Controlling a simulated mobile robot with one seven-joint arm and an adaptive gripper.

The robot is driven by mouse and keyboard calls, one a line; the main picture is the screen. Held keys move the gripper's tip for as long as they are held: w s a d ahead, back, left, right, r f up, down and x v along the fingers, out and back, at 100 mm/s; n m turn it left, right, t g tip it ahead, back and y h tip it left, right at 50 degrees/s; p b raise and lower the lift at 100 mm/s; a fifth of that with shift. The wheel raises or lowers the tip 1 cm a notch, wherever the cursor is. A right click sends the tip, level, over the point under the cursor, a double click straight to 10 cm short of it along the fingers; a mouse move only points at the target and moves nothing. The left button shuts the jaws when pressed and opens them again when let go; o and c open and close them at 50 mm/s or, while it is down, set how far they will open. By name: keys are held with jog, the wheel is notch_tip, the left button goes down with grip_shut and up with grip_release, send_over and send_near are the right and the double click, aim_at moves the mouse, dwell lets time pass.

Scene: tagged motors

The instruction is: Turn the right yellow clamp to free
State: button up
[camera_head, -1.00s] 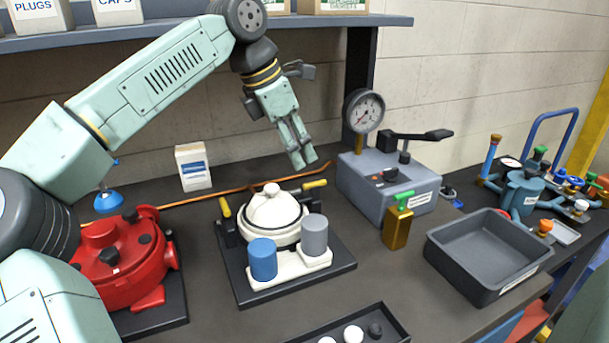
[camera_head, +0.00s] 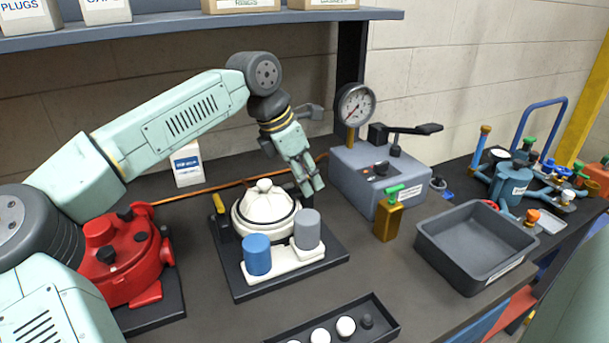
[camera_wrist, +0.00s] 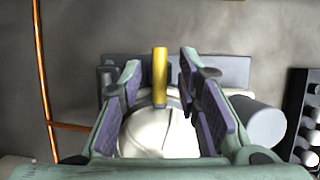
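The right yellow clamp (camera_wrist: 160,72) shows as an upright yellow bar in the wrist view, beside the white domed motor (camera_wrist: 158,135). My gripper (camera_wrist: 160,66) is open, one purple-padded finger on each side of the clamp, with a gap on both sides. In the head view my gripper (camera_head: 313,190) is low at the right rear of the white domed motor (camera_head: 265,208) and hides the right clamp. The left yellow clamp (camera_head: 219,204) stands on the motor's other side.
A blue cylinder (camera_head: 257,254) and a grey cylinder (camera_head: 307,229) stand in front of the motor. A grey gauge box (camera_head: 375,175) is close right of my gripper. A red motor (camera_head: 125,258) is at left, an empty grey bin (camera_head: 475,245) at right.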

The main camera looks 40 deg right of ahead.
grip_shut()
jog(key=shift+f+b, duration=0.1)
jog(key=shift+b, duration=0.25)
jog(key=n+t+b, duration=0.1)
jog(key=n+b, duration=0.2)
jog(key=shift+f, duration=0.15)
jog(key=n+t+b, duration=0.1)
jog(key=n+b, duration=0.2)
jog(key=n, duration=0.1)
jog(key=shift+s+t, duration=0.15)
jog(key=shift+t, duration=0.25)
jog(key=n, duration=0.2)
jog(key=n+t+y+b, duration=0.1)
jog(key=n, duration=0.2)
jog(key=shift+s+d+r, duration=0.1)
jog(key=shift+s+r, duration=0.05)
jog(key=shift+r, duration=0.05)
jog(key=n+t+y, duration=0.1)
jog(key=n+y, duration=0.1)
jog(key=n, duration=0.3)
jog(key=shift+d+n, duration=0.1)
jog(key=shift+n, duration=0.3)
jog(key=shift+t, duration=0.3)
jog(key=shift+o, duration=1)
grip_release()
